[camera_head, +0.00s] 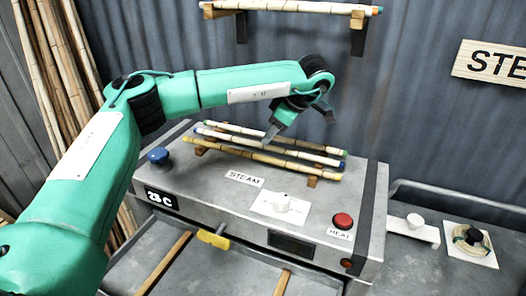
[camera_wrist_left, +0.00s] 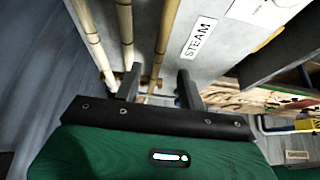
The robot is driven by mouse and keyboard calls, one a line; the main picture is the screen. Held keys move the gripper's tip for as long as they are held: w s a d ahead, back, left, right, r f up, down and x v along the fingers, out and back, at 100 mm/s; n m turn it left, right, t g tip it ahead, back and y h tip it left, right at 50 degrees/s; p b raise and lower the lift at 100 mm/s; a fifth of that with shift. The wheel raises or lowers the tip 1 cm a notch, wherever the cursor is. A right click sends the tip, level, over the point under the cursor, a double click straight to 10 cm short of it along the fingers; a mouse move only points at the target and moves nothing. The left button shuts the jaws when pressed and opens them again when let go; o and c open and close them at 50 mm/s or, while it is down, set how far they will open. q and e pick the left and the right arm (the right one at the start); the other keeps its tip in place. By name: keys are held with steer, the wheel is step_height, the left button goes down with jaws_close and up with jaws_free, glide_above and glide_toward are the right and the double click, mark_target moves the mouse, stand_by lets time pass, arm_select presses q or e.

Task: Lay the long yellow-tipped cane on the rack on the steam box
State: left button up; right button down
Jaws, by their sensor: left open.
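The long yellow-tipped cane (camera_head: 262,157) lies across the front of the wooden rack (camera_head: 312,181) on the steam box (camera_head: 215,196). Its yellow end points right, and it appears to rest on both supports. My left gripper (camera_head: 300,127) is open above the rear of the rack, with no cane visibly held. In the left wrist view, the gap between its fingers (camera_wrist_left: 158,88) lines up with the cane nearest the STEAM label (camera_wrist_left: 161,50), which appears to be this one. The fingers look apart from it. My right gripper is out of view.
A green-tipped cane (camera_head: 300,144) and a blue-tipped cane (camera_head: 222,135) lie behind it on the rack. A wall rack (camera_head: 357,20) holds more cane above. A blue knob (camera_head: 158,155) and a red button (camera_head: 343,220) stand on the box. Tall canes lean at left.

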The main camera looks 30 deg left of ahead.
arm_select(q)
steer(key=shift+b+v, duration=0.35)
steer(key=shift+v, duration=1.5)
steer(key=shift+a+r, duration=0.1)
